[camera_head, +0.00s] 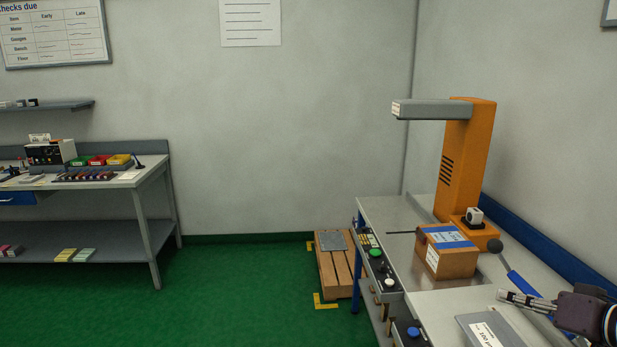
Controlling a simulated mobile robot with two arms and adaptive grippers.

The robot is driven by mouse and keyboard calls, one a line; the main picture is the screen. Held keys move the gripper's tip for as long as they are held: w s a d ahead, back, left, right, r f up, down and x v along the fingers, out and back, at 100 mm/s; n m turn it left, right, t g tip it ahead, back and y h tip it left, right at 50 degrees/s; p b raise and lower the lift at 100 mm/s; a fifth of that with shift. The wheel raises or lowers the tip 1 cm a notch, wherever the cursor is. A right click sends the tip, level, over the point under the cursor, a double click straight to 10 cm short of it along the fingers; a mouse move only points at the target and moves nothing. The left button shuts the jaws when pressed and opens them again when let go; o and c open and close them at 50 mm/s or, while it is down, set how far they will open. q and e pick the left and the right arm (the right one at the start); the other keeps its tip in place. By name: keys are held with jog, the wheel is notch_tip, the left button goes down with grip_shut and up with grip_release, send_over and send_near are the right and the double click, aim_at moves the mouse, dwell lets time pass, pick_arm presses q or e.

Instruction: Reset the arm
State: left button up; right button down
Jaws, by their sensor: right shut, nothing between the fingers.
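My right gripper (517,299) is at the lower right, its fingers pointing left. It is shut and empty, above the near part of the grey bench (459,302). It is in front of and to the right of a cardboard box (450,262) with blue tape (450,240) across its top. The gripper looks apart from the box. An orange machine (462,160) with a grey overhead arm (432,110) stands behind the box. My left gripper does not show.
A grey plate with a label (489,330) lies at the bench's near end. A wooden pallet (325,276) stands on the green floor (235,295). A workbench (150,172) is at the left.

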jog(key=s+a+f+n+g+h, duration=0.1)
jog(key=s+a+f+g, duration=0.1)
jog(key=s+a+f, duration=0.45)
jog(key=s+a+f+n+g, duration=0.15)
jog(key=s+f, duration=0.25)
jog(key=f, duration=0.6)
jog(key=s+a+f+n+g+h, duration=0.1)
jog(key=s+a+f+g, duration=0.15)
jog(key=s+f, duration=0.45)
jog(key=s+a+f+g+h, duration=0.25)
jog(key=s+a+f, duration=0.25)
jog(key=s+a, duration=0.55)
jog(key=s+d+f+n+g+b, duration=0.1)
jog(key=s+f, duration=0.1)
jog(key=f, duration=1.1)
jog(key=s+f+g, duration=0.1)
jog(key=s+f, duration=0.1)
jog(key=f, duration=1.2)
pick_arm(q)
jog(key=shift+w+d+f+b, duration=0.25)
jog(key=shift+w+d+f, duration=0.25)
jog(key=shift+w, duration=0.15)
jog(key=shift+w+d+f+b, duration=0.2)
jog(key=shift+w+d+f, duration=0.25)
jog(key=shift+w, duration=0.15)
pick_arm(e)
jog(key=s+d+f, duration=0.3)
jog(key=s+f, duration=1.4)
jog(key=shift+d+f+g, duration=0.2)
jog(key=shift+g, duration=0.15)
